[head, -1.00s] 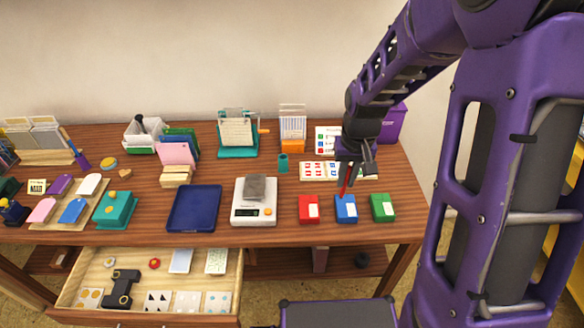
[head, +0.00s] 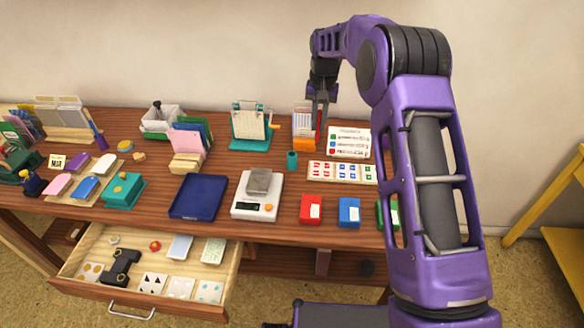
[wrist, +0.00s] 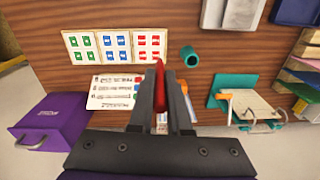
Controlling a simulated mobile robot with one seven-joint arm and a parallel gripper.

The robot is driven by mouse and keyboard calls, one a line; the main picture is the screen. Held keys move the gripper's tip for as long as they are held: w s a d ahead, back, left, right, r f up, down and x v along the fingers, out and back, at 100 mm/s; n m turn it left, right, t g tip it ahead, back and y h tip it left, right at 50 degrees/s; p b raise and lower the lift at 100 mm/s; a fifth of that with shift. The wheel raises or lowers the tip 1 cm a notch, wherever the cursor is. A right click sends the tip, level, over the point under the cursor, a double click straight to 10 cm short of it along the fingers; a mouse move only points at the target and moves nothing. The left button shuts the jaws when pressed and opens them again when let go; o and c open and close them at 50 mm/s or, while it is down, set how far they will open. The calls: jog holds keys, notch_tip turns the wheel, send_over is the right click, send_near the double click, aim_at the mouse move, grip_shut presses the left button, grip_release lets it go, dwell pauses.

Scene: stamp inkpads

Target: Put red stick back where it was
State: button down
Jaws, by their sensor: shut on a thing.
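My gripper (head: 321,94) is at the back of the table, in front of the wall, above the right side of the orange card holder (head: 303,143). It is shut on the red stick (wrist: 160,86), whose tip shows between the fingers in the wrist view. A small teal cup (head: 292,160) stands on the table in front of the orange holder; it also shows in the wrist view (wrist: 189,56), right of the stick's tip and apart from it. The cup's inside looks dark.
A board of stamped cards (head: 342,172) and a printed sheet (head: 348,143) lie right of the cup. Red (head: 311,210) and blue (head: 349,212) inkpads sit at the front edge. A teal clip stand (head: 250,128) is left of the orange holder. A drawer (head: 130,308) is open below.

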jog(key=w+a+f+m, duration=0.15)
jog(key=w+a, duration=0.25)
jog(key=a, duration=0.4)
jog(key=shift+n, duration=0.25)
jog(key=f, duration=0.3)
jog(key=f+b, duration=0.1)
jog(key=f, duration=0.6)
jog(key=shift+s+d+f, duration=0.15)
jog(key=shift+s+f, duration=0.1)
jog(key=shift+f+b, duration=0.1)
jog(key=shift+b, duration=0.25)
jog(key=shift+f, duration=0.15)
jog(key=c, duration=0.9)
grip_release()
jog(key=shift+o, duration=0.2)
notch_tip(320, 180, up, 13)
jog(key=p, duration=0.1)
jog(key=shift+f, duration=0.2)
